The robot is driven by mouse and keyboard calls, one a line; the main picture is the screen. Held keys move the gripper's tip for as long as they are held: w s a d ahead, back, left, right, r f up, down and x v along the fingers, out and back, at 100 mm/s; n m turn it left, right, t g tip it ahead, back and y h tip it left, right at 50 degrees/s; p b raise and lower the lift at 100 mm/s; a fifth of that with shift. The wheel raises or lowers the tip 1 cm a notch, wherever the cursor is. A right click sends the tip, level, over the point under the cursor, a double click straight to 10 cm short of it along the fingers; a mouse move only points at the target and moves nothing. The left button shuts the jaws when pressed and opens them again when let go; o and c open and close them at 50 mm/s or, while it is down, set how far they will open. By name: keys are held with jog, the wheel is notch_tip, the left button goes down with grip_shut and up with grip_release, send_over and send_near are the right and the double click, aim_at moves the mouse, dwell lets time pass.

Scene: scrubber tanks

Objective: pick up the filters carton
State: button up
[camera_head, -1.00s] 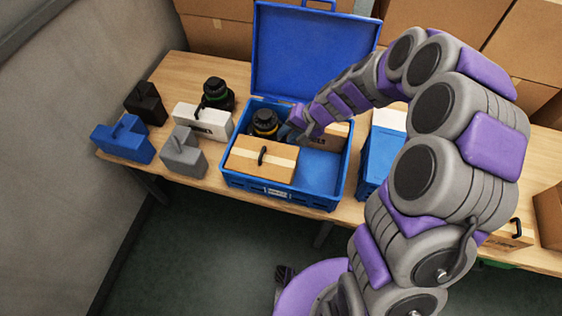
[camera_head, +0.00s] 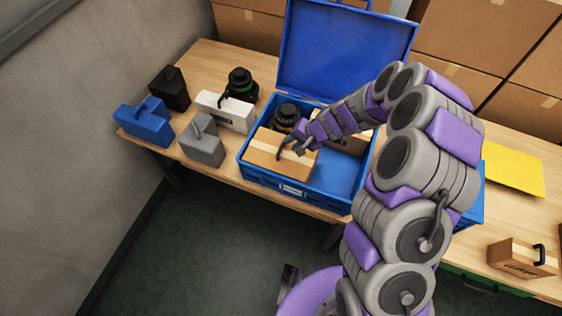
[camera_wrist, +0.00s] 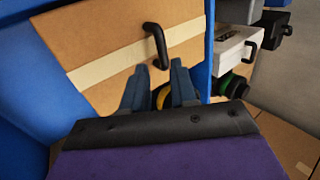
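A brown carton (camera_head: 276,158) with a pale tape band and a black handle lies in the front left of the open blue case (camera_head: 259,182). In the wrist view the carton (camera_wrist: 110,45) fills the upper left, with its handle (camera_wrist: 157,42) just beyond my fingertips. My gripper (camera_head: 291,148) is over this carton near its handle. In the wrist view my gripper (camera_wrist: 158,72) has its fingers apart, with nothing between them. A second carton (camera_head: 352,142) is partly hidden behind my arm in the case. A third carton (camera_head: 522,258) stands at the right. I cannot read which is filters.
A black and yellow container (camera_head: 286,117) stands behind the carton in the case. White, grey, blue and black items and a green-banded container (camera_head: 240,85) stand to the left. The raised blue lid (camera_head: 345,50) is behind. A yellow panel (camera_head: 514,168) is at the right.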

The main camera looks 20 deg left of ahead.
aim_at(283, 147)
jog(key=shift+b+x, duration=0.65)
jog(key=shift+x, duration=2.1)
jog(key=shift+a+r, duration=0.15)
jog(key=shift+r, duration=0.05)
jog(key=shift+c, duration=0.2)
grip_shut()
jog(key=shift+s, duration=0.1)
